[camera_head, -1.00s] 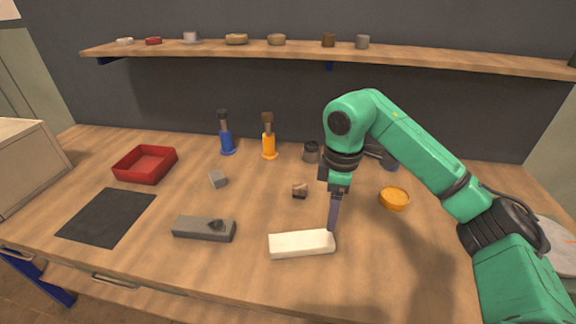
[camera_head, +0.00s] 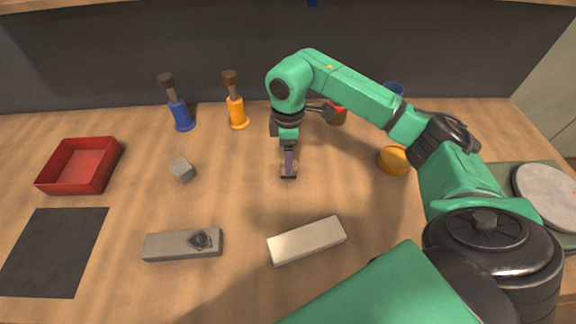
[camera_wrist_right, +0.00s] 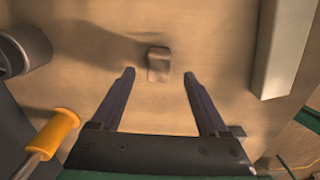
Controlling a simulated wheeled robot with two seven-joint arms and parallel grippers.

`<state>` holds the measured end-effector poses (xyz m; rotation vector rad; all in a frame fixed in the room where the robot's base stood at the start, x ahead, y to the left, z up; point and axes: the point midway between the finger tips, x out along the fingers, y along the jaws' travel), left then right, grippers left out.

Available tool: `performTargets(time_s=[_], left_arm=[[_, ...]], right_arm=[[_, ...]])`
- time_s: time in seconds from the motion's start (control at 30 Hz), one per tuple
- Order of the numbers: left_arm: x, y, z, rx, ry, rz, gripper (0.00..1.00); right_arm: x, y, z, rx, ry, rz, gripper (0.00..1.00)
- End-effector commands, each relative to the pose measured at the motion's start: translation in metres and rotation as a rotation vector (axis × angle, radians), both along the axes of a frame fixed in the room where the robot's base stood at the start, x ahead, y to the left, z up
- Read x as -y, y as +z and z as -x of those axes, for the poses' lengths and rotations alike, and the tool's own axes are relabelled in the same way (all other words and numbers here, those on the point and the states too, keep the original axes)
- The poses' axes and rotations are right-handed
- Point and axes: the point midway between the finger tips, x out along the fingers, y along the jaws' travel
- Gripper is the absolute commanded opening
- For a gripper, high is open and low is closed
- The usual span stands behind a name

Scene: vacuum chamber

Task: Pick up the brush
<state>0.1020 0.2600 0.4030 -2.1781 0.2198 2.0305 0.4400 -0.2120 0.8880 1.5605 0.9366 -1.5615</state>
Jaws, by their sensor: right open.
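A small brown block-like piece (camera_head: 289,170), probably the brush, lies on the wooden table and is partly hidden by my right gripper (camera_head: 289,172) in the head view. In the right wrist view the piece (camera_wrist_right: 158,65) sits straight ahead between the fingertips, with a gap on either side. My right gripper (camera_wrist_right: 160,74) is open, empty and pointing down over it. I cannot tell its exact height above the table. My left gripper is not in view.
A white block (camera_head: 306,240) and a grey box (camera_head: 183,245) lie nearer. A grey cube (camera_head: 181,170) and a red tray (camera_head: 42,184) are at left. Blue (camera_head: 181,115) and orange (camera_head: 237,112) upright tools stand behind; an orange dish (camera_head: 394,160) is at right.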

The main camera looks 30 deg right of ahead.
Motion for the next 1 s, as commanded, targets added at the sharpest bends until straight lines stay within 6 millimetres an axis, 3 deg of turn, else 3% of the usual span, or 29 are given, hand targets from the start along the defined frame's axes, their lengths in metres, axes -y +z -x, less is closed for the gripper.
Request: performTargets(time_s=[0.3, 0.5, 0.53, 0.7, 0.73, 1.0], left_arm=[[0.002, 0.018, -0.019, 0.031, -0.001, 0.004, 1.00], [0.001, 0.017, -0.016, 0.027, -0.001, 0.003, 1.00], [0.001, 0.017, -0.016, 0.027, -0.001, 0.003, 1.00], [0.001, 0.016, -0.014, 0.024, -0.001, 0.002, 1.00], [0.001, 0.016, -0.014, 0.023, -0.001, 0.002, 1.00], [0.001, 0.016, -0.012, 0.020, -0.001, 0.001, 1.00]], right_arm=[[0.002, -0.051, -0.001, -0.002, 0.000, -0.001, 0.78], [0.002, -0.054, -0.001, 0.001, 0.000, 0.000, 0.78], [0.002, -0.054, -0.001, 0.001, 0.000, 0.000, 0.74], [0.002, -0.054, -0.001, 0.001, 0.000, 0.000, 0.09], [0.002, -0.054, -0.001, 0.001, 0.000, 0.000, 0.00], [0.002, -0.053, -0.002, 0.001, 0.000, 0.000, 0.00]])
